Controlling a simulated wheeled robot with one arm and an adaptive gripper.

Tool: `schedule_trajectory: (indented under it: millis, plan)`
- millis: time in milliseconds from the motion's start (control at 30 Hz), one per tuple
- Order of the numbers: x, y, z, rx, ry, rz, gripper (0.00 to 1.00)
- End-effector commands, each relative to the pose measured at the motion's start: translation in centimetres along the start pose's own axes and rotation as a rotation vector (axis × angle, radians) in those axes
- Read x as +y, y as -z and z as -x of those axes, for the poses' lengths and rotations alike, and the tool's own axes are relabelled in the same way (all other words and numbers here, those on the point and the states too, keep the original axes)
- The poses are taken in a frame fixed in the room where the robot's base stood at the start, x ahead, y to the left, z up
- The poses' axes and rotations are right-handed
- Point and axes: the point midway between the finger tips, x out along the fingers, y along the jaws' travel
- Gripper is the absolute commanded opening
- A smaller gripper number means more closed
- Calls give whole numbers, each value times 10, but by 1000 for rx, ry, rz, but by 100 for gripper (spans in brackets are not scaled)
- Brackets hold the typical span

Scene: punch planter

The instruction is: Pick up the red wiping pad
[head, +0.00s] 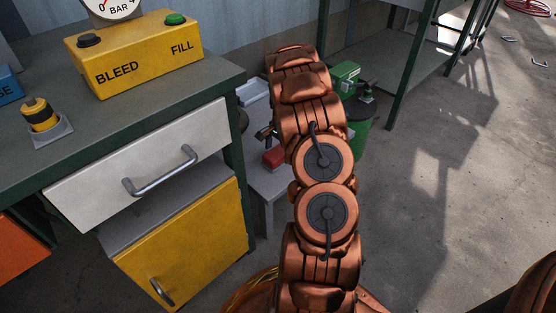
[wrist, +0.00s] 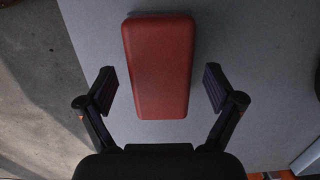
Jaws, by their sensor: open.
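The red wiping pad (wrist: 158,65) lies flat on a grey bench top (wrist: 255,50). In the wrist view it is a long rounded block, pointing up the picture. My gripper (wrist: 159,90) is open and empty, with one finger on each side of the pad's lower half. Gaps show between the pad and both fingers; I cannot tell the height above the bench. In the head view the pad (head: 274,158) shows small, left of my arm. My gripper (head: 266,134) is partly hidden by the arm there.
A workbench with a white drawer (head: 140,165) and a yellow cabinet door (head: 185,245) stands left of the low grey bench (head: 268,185). A yellow BLEED/FILL box (head: 133,55) is on it. A green bin (head: 359,122) stands right of my arm. The floor at right is mostly clear.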

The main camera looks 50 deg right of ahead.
Motion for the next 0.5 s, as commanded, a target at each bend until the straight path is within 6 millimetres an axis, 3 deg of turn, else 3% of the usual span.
schedule_trajectory:
  millis: [267,500]
  plan:
    - [-1,0,-5,2,1,2,92]
    - [-1,0,-5,2,1,2,68]
